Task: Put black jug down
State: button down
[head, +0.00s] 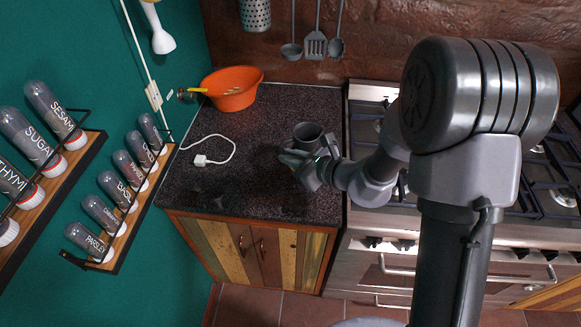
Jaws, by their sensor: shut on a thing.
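The black jug (307,132) is a small dark, open-topped vessel in the head view. It appears upright, over the right part of the dark speckled counter (240,190). My gripper (296,158) is shut on the jug from its near side. The fingers hide the jug's lower part. I cannot tell whether its base touches the counter. A dark shadow lies on the counter below my gripper.
An orange bowl (231,89) stands at the counter's back left. A white charger with its cable (208,159) lies at the left. The stove (368,98) adjoins on the right. Spice racks (119,220) hang on the left wall. The counter's front middle is clear.

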notch_tip(320, 180, down, 3)
jog(key=shift+b, duration=0.45)
jog(key=shift+f, duration=0.25)
jog(key=c, duration=1.5)
grip_release()
